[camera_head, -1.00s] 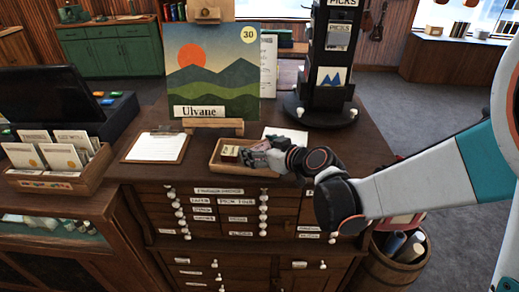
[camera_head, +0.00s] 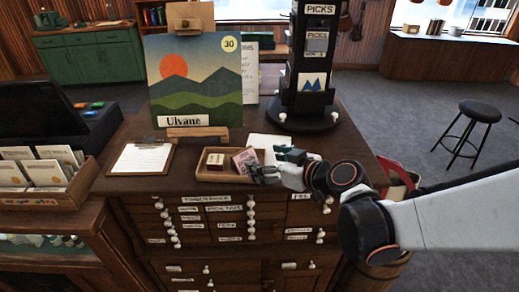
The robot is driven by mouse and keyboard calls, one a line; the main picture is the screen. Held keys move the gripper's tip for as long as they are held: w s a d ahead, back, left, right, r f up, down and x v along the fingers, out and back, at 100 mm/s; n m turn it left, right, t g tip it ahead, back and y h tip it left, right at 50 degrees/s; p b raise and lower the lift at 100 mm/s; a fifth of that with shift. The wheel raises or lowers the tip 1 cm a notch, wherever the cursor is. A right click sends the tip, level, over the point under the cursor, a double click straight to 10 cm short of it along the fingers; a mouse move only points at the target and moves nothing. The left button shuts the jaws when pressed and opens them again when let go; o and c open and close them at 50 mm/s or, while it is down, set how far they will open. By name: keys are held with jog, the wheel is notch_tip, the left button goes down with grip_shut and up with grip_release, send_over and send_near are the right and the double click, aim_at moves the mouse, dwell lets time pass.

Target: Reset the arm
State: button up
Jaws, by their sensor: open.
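My gripper (camera_head: 268,168) is open at the front right of a small wooden tray (camera_head: 222,176) on the cabinet top. My arm (camera_head: 450,212) reaches in from the right edge of the picture. The tray holds a small dark box with a pale top (camera_head: 215,160) and a pinkish patterned packet (camera_head: 244,159). The gripper's fingers are close to the packet, and nothing shows between them. Whether they touch the tray rim I cannot tell.
A landscape print (camera_head: 195,85) on a stand and a black picks tower (camera_head: 308,70) stand behind the tray. A clipboard (camera_head: 141,158) lies left, beyond it a card box (camera_head: 45,205). A black stool (camera_head: 472,130) stands on open floor at right.

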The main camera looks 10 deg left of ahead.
jog(key=shift+s+d+r, duration=0.3)
jog(key=shift+s+d, duration=0.1)
jog(key=shift+d, duration=0.1)
jog(key=s+d+m+h+b, duration=0.1)
jog(key=s+d+m+h, duration=0.2)
jog(key=d, duration=0.6)
jog(key=s+d+m+h+b, duration=0.1)
jog(key=s+d+m+h, duration=0.3)
jog(key=s+d, duration=0.3)
jog(key=s+d+m+g+h+b, duration=0.1)
jog(key=s+d+m+h, duration=0.2)
jog(key=s+d, duration=0.3)
jog(key=d, duration=0.5)
jog(key=shift+d+f+h, duration=0.15)
jog(key=shift+f+h, duration=0.15)
jog(key=shift+f, duration=0.05)
jog(key=shift+s, duration=0.1)
